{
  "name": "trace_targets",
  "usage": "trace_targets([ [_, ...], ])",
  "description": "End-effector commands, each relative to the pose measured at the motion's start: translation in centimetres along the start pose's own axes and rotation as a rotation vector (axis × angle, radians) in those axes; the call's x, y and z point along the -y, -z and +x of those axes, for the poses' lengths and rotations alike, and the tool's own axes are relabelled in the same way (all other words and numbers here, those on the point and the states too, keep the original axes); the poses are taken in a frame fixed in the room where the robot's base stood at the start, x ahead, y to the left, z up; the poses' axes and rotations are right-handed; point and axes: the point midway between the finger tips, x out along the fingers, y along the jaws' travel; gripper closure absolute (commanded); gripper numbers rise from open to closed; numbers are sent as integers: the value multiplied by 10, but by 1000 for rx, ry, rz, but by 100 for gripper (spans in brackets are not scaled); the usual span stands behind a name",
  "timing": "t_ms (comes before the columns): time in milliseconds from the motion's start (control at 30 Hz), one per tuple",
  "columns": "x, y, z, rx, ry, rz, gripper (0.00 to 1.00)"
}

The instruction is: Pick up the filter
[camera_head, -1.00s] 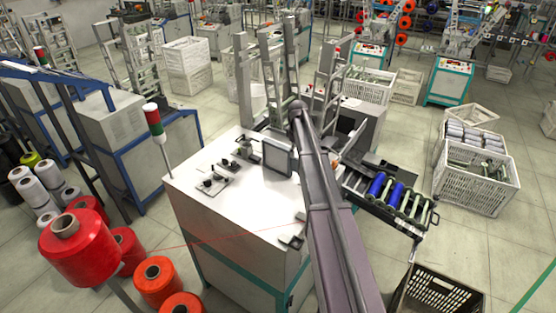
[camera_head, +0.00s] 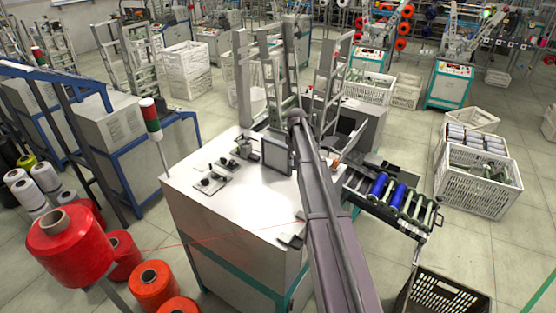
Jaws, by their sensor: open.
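I cannot pick out a thing that is clearly a filter. A dark-framed square panel (camera_head: 277,155) stands upright on the white-topped machine (camera_head: 215,213) in front of me; I cannot tell whether it is the filter or a screen. My arm reaches up from the bottom of the view across the right part of this machine. Its far joint lies beside the panel in the picture. My gripper does not show; the arm may hide it.
Blue and green bobbins (camera_head: 378,187) lie on a rack at the machine's right. A black crate (camera_head: 445,291) stands at the lower right, and a white crate (camera_head: 478,190) beyond. Large red thread cones (camera_head: 70,250) stand at the lower left. A red-green signal lamp (camera_head: 150,118) rises at the machine's left corner.

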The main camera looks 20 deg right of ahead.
Motion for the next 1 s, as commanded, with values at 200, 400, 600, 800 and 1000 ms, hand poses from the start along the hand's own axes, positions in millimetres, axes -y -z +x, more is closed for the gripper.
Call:
trace_targets([
  [200, 0, 0, 0, 0, 0, 0, 40],
  [400, 0, 0, 0, 0, 0, 0, 40],
  [600, 0, 0, 0, 0, 0, 0, 76],
  [800, 0, 0, 0, 0, 0, 0, 100],
  [1000, 0, 0, 0, 0, 0, 0, 100],
])
